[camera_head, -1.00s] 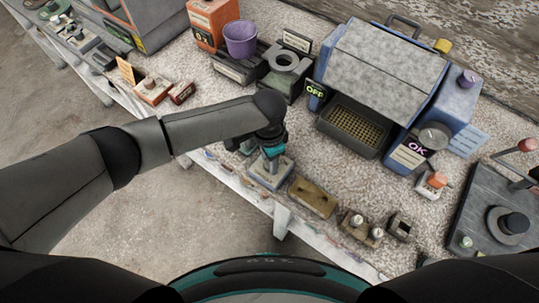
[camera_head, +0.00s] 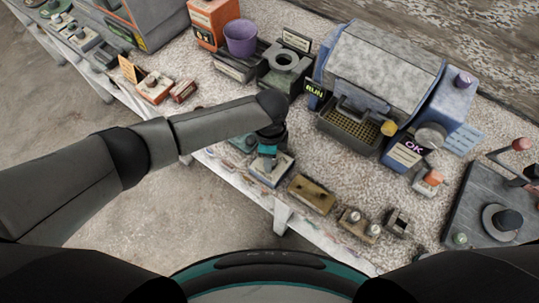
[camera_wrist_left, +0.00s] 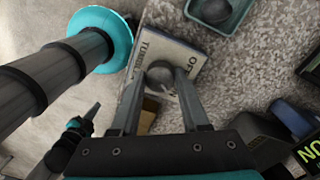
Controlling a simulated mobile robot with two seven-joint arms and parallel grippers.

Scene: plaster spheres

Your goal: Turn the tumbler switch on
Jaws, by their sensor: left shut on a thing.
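The tumbler switch (camera_head: 281,176) is a small pale box near the front edge of the bench in the head view. In the left wrist view its light plate (camera_wrist_left: 176,53) carries partly hidden lettering. My left gripper (camera_head: 268,163) is down at the switch. In the left wrist view its two fingers (camera_wrist_left: 160,82) are shut on the switch's dark round lever (camera_wrist_left: 159,72), one finger on each side. The fingers and arm hide part of the switch, so its exact lever position is hard to tell. My right gripper is not recognisable in the head view.
A brown box (camera_head: 312,194) and a two-knob block (camera_head: 359,222) stand right of the switch. A green tray with a dark ball (camera_wrist_left: 216,12) is close by in the wrist view. The blue-grey machine (camera_head: 385,65) behind has a sign (camera_head: 315,90) reading RUN.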

